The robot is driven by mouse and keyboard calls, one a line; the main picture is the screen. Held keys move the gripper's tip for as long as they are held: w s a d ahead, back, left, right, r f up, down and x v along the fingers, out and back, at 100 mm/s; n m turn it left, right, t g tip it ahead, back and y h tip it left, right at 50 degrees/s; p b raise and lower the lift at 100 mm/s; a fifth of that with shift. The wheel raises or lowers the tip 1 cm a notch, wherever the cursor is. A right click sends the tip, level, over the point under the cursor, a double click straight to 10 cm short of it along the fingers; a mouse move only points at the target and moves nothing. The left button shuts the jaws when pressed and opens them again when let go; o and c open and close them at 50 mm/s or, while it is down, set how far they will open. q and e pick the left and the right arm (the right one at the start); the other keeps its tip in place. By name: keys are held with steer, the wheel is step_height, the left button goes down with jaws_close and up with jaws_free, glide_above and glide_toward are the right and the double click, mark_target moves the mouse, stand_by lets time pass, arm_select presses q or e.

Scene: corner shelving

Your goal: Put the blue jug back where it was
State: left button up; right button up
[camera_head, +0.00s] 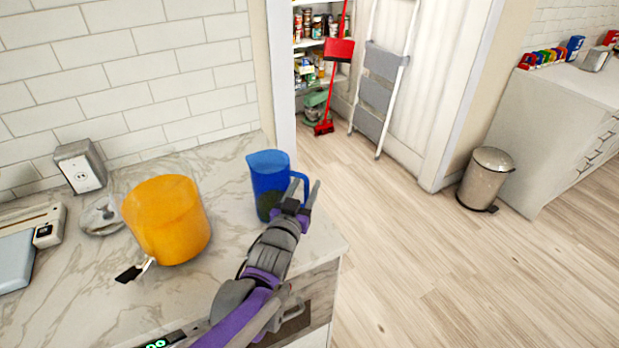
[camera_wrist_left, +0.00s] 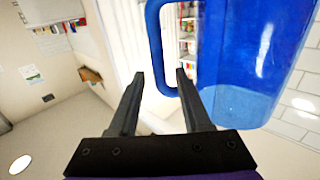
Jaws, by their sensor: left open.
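The blue jug (camera_head: 265,178) stands upright on the marble counter near its right end, its handle facing right. My left gripper (camera_head: 306,188) is at the handle side of the jug, its fingers pointing up and apart. In the left wrist view, the jug (camera_wrist_left: 252,60) fills the upper right, and its handle (camera_wrist_left: 156,45) shows just ahead of the open fingertips (camera_wrist_left: 160,75). The jaws hold nothing. I cannot tell whether a finger touches the handle. My right gripper is not in view.
An orange container (camera_head: 165,222) stands left of the jug on the counter (camera_head: 85,275), with a small black-tipped tool in front of it. The floor right of the counter is open up to a metal bin (camera_head: 487,180).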

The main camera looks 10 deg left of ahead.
arm_select(q)
steer(key=s+a, duration=0.1)
steer(key=s, duration=0.6)
steer(key=shift+s+a, duration=0.2)
steer(key=shift+s, duration=0.15)
